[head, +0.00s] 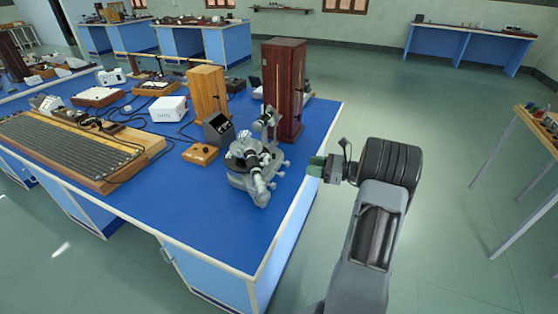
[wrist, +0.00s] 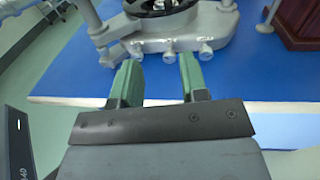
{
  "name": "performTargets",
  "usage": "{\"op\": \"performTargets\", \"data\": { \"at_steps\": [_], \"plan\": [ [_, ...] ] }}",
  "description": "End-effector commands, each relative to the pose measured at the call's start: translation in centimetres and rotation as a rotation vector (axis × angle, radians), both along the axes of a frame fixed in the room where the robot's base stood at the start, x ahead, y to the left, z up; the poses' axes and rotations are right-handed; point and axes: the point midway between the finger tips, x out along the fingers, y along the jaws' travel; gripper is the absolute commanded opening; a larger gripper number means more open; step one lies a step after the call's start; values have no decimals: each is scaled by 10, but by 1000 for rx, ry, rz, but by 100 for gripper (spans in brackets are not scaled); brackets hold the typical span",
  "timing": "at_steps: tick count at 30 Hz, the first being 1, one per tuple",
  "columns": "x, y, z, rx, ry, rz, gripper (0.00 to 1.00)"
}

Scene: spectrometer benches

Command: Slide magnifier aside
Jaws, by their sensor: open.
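A grey metal spectrometer (head: 243,172) with a telescope tube stands near the right edge of the blue bench top. I cannot pick out a separate magnifier; any small lens on the spectrometer is too small to tell. My gripper (head: 316,166), with green fingertips, is at the bench's right edge, to the right of the spectrometer and apart from it. In the wrist view my gripper (wrist: 158,78) is open and empty, pointing at the spectrometer's base.
A tall dark-red wooden cabinet (head: 285,90) stands behind the spectrometer. A light wooden block (head: 208,95), a small dark meter box (head: 218,128) and a wooden box (head: 200,154) are to its left. The blue bench top (head: 215,215) is clear in front.

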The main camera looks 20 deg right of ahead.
Motion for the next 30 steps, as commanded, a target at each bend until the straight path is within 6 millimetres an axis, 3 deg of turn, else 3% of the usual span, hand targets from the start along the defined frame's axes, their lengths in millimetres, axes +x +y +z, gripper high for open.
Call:
{"op": "performTargets", "data": {
  "at_steps": [5,21,30],
  "plan": [
    [11,-2,-2,51,-10,-33,40],
    [76,69,-2,50,-9,-33,40],
    [93,87,-2,49,-9,-35,40]
  ]
}}
